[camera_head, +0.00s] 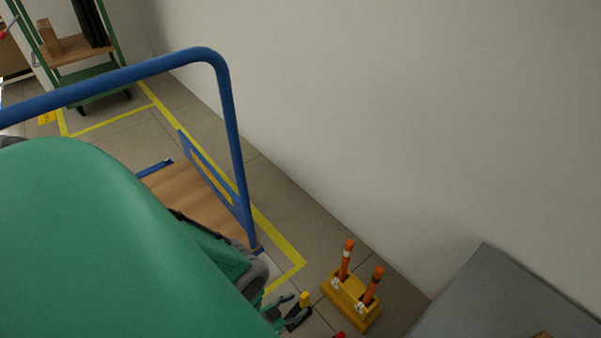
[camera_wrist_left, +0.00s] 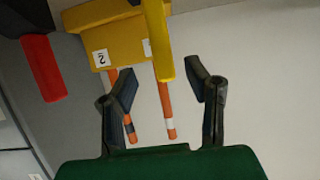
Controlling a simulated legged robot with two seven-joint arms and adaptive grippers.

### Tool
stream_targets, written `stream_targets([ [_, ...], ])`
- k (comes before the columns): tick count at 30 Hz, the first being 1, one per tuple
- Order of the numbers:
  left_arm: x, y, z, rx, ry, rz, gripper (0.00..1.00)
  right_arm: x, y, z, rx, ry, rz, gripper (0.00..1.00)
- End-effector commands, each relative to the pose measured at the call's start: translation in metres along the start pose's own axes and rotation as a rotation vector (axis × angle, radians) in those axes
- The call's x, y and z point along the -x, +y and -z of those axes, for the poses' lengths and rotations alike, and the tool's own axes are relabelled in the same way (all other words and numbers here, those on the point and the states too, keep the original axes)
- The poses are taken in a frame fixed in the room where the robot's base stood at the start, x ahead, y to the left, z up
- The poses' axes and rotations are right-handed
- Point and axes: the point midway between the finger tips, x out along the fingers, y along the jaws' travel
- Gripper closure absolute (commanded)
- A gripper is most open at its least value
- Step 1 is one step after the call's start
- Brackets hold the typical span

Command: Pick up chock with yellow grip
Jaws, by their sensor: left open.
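The yellow grip (camera_wrist_left: 160,42) of a chock shows in the left wrist view as an upright bar coming down from the top edge; the chock's body is out of that view. My left gripper (camera_wrist_left: 162,72) is open, with one finger on each side of the grip's lower end and visible gaps to both. In the head view the yellow grip (camera_head: 305,298) is small, beside the dark fingers of my left gripper (camera_head: 294,312), partly hidden by my green arm. My right gripper is not in view.
A yellow holder (camera_wrist_left: 118,45) with orange rods (camera_head: 346,256) stands close by. A red grip (camera_wrist_left: 42,68) on a dark piece is on the other side. A blue-railed trolley (camera_head: 232,150), a wall, and a grey surface (camera_head: 490,300) border the space.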

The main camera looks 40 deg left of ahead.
Motion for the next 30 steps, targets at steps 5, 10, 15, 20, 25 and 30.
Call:
stream_targets([
  [5,-0.013,-0.001,-0.001,0.001,0.002,0.0,0.57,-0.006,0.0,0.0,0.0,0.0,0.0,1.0],
  [10,-0.038,-0.003,-0.007,0.0,0.003,0.0,0.57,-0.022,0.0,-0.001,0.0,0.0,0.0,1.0],
  [15,-0.057,-0.003,-0.005,0.0,0.001,-0.001,0.57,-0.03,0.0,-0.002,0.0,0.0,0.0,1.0],
  [20,-0.06,-0.003,-0.004,0.0,0.001,0.0,0.57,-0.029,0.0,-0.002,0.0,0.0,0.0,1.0],
  [25,-0.059,-0.003,-0.004,0.0,0.001,0.0,0.74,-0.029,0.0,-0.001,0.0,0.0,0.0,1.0],
  [30,-0.059,-0.003,-0.004,0.0,0.0,0.0,1.0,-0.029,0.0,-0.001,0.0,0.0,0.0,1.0],
])
